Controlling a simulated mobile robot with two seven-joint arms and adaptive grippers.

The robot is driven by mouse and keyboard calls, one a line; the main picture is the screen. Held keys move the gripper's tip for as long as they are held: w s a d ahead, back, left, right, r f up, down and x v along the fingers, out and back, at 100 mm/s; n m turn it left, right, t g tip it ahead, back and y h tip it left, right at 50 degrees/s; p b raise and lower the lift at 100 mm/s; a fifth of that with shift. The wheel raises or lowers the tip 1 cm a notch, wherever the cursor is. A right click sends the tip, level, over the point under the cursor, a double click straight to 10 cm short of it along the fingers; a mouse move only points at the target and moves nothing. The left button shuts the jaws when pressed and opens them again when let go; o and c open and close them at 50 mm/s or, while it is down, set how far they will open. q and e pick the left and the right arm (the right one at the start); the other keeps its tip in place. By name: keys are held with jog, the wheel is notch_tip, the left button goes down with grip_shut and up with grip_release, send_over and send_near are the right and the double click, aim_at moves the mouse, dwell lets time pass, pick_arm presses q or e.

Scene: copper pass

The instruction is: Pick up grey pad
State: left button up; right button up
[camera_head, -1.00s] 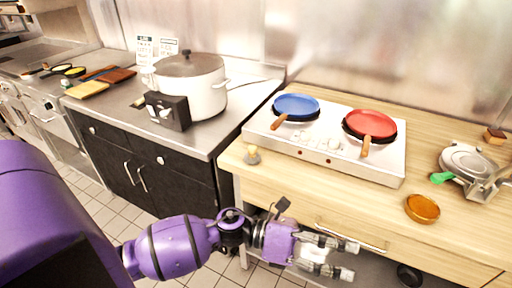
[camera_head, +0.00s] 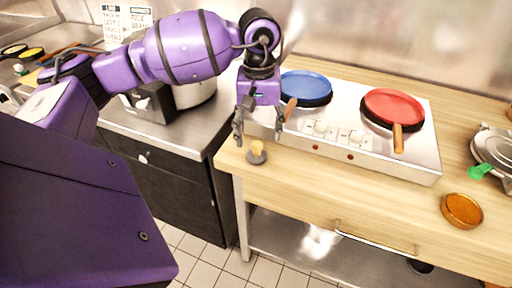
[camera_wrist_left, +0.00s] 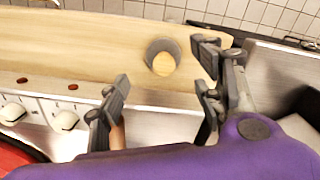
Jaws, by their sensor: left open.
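The grey pad (camera_head: 256,158) is a small dark grey disc with a light wooden knob on top. It stands upright on the left front of the wooden counter. In the wrist view the pad (camera_wrist_left: 163,43) is seen from above, its knob facing the camera. My left gripper (camera_head: 259,137) points down just above the pad, its fingers spread and empty. In the wrist view the left gripper (camera_wrist_left: 160,78) has its fingers on either side of the line to the knob, apart from it. My right gripper is out of view.
A steel cooktop (camera_head: 340,160) with a blue pan (camera_head: 305,87) and a red pan (camera_head: 392,107) stands right of the pad. An amber dish (camera_head: 461,210) lies at the right. The counter (camera_head: 330,188) between is clear.

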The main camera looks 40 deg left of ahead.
aim_at(259, 144)
pick_arm(q)
jog(key=shift+f, duration=0.25)
notch_tip(259, 144, down, 6)
jog(key=shift+w+f+p, duration=0.15)
jog(key=shift+p, duration=0.55)
jog(key=shift+f, duration=0.3)
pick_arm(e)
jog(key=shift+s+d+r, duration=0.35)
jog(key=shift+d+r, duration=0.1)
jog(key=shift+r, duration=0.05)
pick_arm(q)
jog(key=shift+c, duration=0.5)
jog(key=c, duration=0.8)
jog(key=shift+c, duration=1.3)
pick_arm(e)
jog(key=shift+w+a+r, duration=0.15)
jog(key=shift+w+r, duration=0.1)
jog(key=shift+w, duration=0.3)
pick_arm(q)
jog(key=shift+r, duration=0.1)
